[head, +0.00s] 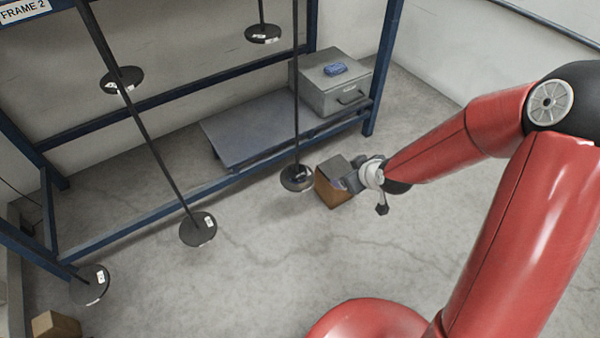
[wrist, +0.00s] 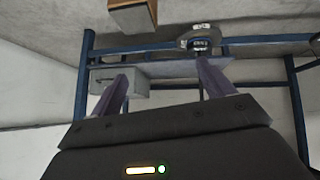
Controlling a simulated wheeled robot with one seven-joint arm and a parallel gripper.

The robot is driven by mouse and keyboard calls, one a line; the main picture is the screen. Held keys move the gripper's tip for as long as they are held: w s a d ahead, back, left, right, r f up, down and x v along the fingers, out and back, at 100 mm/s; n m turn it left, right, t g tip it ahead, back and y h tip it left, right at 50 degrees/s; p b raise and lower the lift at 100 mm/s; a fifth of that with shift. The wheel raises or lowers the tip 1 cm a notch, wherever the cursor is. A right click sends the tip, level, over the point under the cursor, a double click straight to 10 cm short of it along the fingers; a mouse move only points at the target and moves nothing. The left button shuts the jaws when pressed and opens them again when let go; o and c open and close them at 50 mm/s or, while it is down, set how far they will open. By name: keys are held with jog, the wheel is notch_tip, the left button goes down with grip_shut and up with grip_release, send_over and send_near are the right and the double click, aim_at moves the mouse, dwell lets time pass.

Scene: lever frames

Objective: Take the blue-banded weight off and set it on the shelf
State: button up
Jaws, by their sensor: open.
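A small dark weight with a bluish band (head: 300,173) sits on a black disc (head: 292,186) at the lower end of a hanging rod. In the wrist view the weight (wrist: 200,46) shows near the tip of the right finger, apart from it as far as I can tell. My gripper (head: 350,184) is open and empty, to the right of the disc in the head view; its two fingers (wrist: 164,80) show in the wrist view. A low grey shelf-like platform (head: 240,130) lies behind the disc inside the blue frame.
A brown block (head: 332,190) stands right beside my gripper. A grey metal box (head: 330,95) with a blue cloth (head: 335,69) on top is at the back right. Several other rods with black discs (head: 198,229) hang to the left. The front floor is mostly clear.

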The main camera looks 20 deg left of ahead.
aim_at(298, 172)
jog(key=a+f+y, duration=0.1)
jog(key=a+f, duration=0.2)
jog(key=a+f+t+y+b, duration=0.1)
jog(key=a+f+y, duration=0.1)
jog(key=a+f, duration=0.1)
jog(key=a+f+y+b, duration=0.1)
jog(key=a+f, duration=0.2)
jog(key=a, duration=0.1)
jog(key=shift+w+t+y, duration=0.15)
jog(key=shift+t+y, duration=0.15)
jog(key=shift+a, duration=0.3)
jog(key=shift+t+y, duration=0.3)
jog(key=x, duration=0.8)
jog(key=shift+a+r+b, duration=0.15)
jog(key=shift+b, duration=0.25)
jog(key=c, duration=1.1)
jog(key=shift+c, duration=0.5)
jog(key=shift+r, duration=0.1)
